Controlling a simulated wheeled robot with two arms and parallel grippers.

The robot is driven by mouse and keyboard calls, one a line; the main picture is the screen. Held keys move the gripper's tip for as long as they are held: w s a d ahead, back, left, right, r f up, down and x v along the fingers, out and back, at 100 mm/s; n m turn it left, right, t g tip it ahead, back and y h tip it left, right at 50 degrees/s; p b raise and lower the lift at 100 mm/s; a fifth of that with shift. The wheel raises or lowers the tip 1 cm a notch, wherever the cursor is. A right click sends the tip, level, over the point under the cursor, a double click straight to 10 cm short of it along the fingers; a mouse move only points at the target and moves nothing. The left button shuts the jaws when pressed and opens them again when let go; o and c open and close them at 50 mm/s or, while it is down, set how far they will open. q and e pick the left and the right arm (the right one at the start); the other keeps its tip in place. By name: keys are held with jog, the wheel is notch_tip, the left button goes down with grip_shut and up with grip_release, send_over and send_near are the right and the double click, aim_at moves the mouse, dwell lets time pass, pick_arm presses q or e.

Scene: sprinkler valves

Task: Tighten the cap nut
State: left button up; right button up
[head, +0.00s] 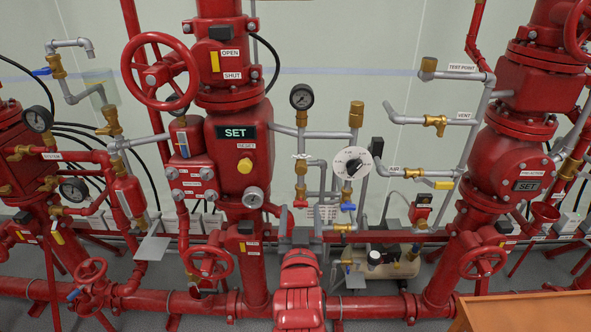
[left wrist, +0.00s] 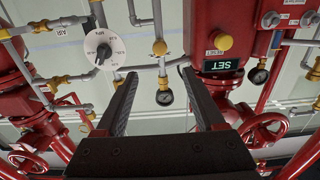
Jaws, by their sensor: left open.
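A brass cap-like fitting (head: 356,113) tops a grey pipe above the white dial in the head view. It looks like a cap nut, but I cannot tell for certain which brass part is meant. A smaller brass fitting (head: 301,169) sits on the pipe left of the dial; brass also shows between my fingers' line and the dial in the left wrist view (left wrist: 160,47). My left gripper (head: 300,215) is open and empty, low in front of the pipework. Its two dark fingers also show spread apart in the left wrist view (left wrist: 160,76). My right gripper is not in view.
The white selector dial (head: 353,163) and a pressure gauge (head: 302,97) are close to the middle pipes. The red SET valve body (head: 228,150) stands to the left, with a red handwheel (head: 160,72) above. Another red riser (head: 515,170) stands right.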

aim_at(301, 172)
pick_arm(q)
jog(key=w+p, duration=0.2)
jog(key=w, duration=1.4)
jog(key=shift+w+r, duration=0.1)
jog(key=shift+w, duration=0.45)
grip_shut()
